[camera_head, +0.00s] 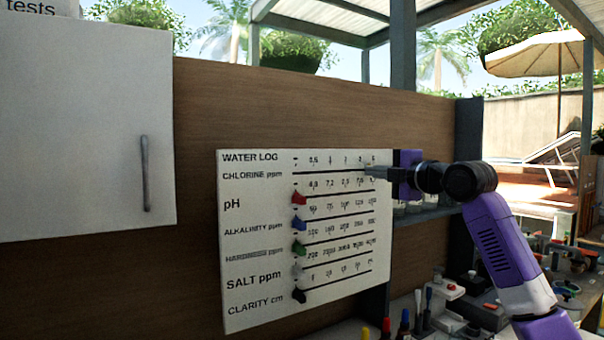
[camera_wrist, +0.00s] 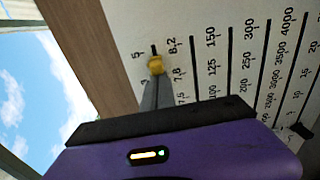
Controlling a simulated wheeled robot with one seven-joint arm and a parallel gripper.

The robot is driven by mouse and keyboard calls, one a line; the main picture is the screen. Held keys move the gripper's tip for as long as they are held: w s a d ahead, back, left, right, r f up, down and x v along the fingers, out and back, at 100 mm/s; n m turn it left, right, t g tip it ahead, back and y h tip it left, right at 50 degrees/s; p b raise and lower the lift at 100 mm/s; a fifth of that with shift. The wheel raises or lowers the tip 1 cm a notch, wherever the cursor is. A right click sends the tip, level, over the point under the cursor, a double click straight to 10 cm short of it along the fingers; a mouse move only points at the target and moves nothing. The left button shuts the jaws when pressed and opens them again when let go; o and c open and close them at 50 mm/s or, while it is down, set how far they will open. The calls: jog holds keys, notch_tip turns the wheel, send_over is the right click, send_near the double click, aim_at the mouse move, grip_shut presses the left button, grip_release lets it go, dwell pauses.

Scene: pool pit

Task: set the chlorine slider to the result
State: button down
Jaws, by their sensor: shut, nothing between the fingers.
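The chlorine slider is a yellow knob (camera_wrist: 155,64) on the top track of the white water log board (camera_head: 235,290). In the wrist view it sits between the printed 5 and 3, near the high end of its scale. My gripper (camera_head: 369,171) is at the right end of the chlorine row, and it hides the knob in the head view. My gripper (camera_wrist: 154,88) is shut and empty, with its fingertips right at the knob on the lower-number side. Whether they touch it is hard to tell.
Below on the board, red (camera_head: 299,197), blue (camera_head: 299,223), green (camera_head: 298,248), grey (camera_head: 297,271) and black (camera_head: 299,296) sliders sit at their left ends. A white cabinet (camera_head: 85,130) is at left. Cluttered bottles and tools lie on the bench at lower right.

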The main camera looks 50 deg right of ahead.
jog(key=b+v, duration=0.2)
jog(key=v, duration=0.5)
jog(key=shift+b, duration=0.35)
dwell(0.9)
jog(key=shift+s, duration=0.1)
dwell(0.4)
